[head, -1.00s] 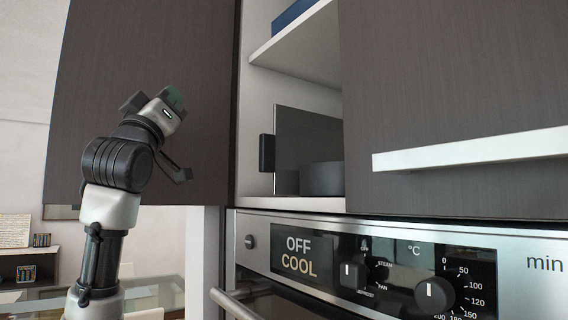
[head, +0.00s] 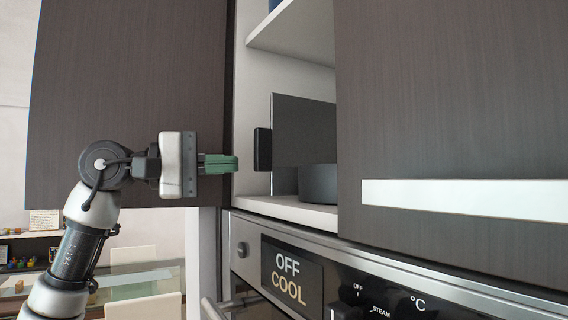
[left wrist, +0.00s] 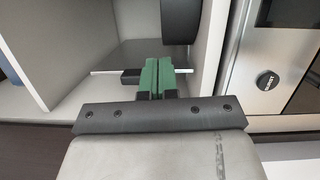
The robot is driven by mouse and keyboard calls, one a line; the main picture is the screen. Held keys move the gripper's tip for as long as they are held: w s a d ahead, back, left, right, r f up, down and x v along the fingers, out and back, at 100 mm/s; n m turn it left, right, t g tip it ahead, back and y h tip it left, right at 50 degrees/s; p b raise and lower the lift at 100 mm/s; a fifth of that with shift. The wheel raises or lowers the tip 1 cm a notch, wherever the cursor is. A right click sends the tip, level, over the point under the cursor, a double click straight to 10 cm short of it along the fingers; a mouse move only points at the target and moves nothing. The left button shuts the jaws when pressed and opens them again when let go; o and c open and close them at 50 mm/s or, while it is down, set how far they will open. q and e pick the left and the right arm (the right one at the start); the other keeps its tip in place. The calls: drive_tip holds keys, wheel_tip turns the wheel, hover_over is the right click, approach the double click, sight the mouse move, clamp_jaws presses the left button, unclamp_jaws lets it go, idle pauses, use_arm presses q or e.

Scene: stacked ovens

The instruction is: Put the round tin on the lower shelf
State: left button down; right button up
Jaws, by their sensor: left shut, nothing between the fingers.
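The round tin (head: 319,184) is dark grey and low. It stands on the white lower shelf (head: 290,211) of the open cabinet, its right side hidden by the cabinet front. In the left wrist view the tin (left wrist: 181,18) shows at the top, beyond the fingers. My left gripper (head: 237,163) is level, pointing right at the left edge of the cabinet opening. Its green fingers are together and empty; they also show in the left wrist view (left wrist: 158,64). In the head view the fingertips are left of the tin. My right gripper is out of view.
A dark upright panel (head: 304,129) with a black block (head: 262,149) on its left edge stands in the lower compartment. An upper shelf (head: 290,27) is above. An open dark door (head: 130,80) is behind my left arm. An oven (head: 285,274) is below.

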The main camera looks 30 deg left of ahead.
sight(306, 167)
use_arm(q)
drive_tip(key=p+x, duration=0.1)
drive_tip(key=x, duration=0.2)
drive_tip(key=p+x, duration=0.2)
drive_tip(key=x, duration=0.1)
drive_tip(key=p+x, duration=0.1)
drive_tip(key=x, duration=0.2)
drive_tip(key=shift+w+a+f, duration=0.1)
drive_tip(key=shift+a+f, duration=0.05)
drive_tip(key=shift+f, duration=0.1)
drive_tip(key=shift+w+d+f+p, duration=0.1)
drive_tip(key=shift+w+d+p, duration=0.15)
drive_tip(key=shift+d+p, duration=0.05)
drive_tip(key=d, duration=0.4)
drive_tip(key=shift+d, duration=0.25)
drive_tip(key=shift+w+d, duration=0.1)
drive_tip(key=shift+d, duration=0.1)
drive_tip(key=shift+a, duration=0.15)
